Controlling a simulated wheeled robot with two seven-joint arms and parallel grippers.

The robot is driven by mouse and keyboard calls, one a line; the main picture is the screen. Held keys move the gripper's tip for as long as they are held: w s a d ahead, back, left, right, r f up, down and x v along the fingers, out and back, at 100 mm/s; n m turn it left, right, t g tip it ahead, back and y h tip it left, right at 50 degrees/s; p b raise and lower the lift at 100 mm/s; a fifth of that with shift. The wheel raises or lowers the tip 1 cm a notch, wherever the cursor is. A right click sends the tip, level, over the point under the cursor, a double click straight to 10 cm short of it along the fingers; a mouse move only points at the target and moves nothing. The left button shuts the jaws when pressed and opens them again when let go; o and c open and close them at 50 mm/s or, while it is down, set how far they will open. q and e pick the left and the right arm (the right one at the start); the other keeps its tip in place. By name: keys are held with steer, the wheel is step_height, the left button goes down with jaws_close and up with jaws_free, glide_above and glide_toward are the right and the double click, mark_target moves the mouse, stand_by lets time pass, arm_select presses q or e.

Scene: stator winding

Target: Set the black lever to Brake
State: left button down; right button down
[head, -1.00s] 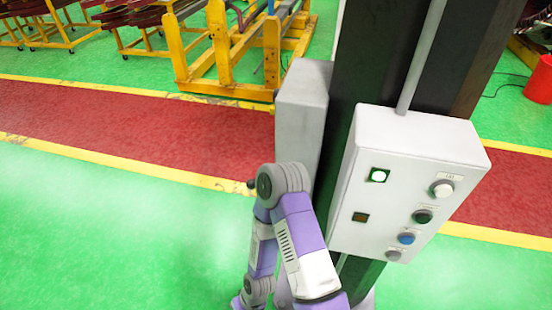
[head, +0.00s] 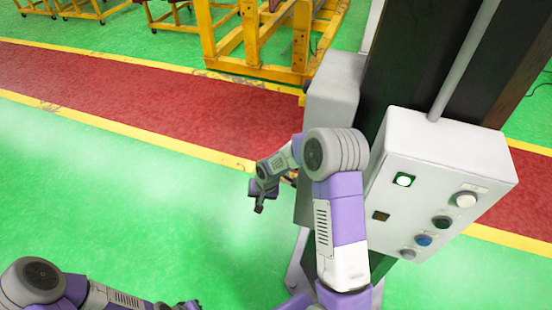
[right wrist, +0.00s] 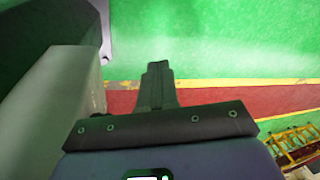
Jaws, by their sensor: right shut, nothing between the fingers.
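My right gripper (head: 259,208) is at the end of the bent right arm, left of the grey housing on the post. In the right wrist view its dark fingers (right wrist: 157,68) are shut together and empty. The grey housing (head: 333,85) stands beside the dark post, partly behind my right arm. I cannot clearly make out the black lever or its Brake mark; a small dark shape beside the grey housing in the right wrist view is too unclear to name. My left arm enters at the bottom left of the head view, with its gripper cut off.
A white control box (head: 440,150) with several buttons and a green lamp is on the post (head: 425,60), right of my right arm. A yellow frame (head: 255,45) stands behind. The green floor (head: 110,190) at left is open, with a red lane (head: 130,115) crossing it.

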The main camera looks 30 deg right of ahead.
steer(key=w+d+r+m+h, duration=0.1)
steer(key=w+d+r, duration=0.1)
steer(key=d+r, duration=0.3)
steer(key=w+d+r+m+h+p, duration=0.1)
steer(key=w+d+r+m+h, duration=0.1)
steer(key=d+r, duration=0.4)
step_height(320, 180, up, 6)
steer(key=shift+w+f+m+t, duration=0.1)
steer(key=shift+w+m+t, duration=0.25)
steer(key=shift+w, duration=0.5)
steer(key=shift+d+f, duration=0.1)
steer(key=shift+f, duration=0.05)
steer(key=x, duration=0.8)
steer(key=a+x, duration=0.1)
steer(key=x, duration=0.3)
steer(key=shift+f, duration=0.35)
steer(key=shift+w+a+f, duration=0.1)
steer(key=shift+w+f, duration=0.05)
steer(key=shift+f, duration=0.4)
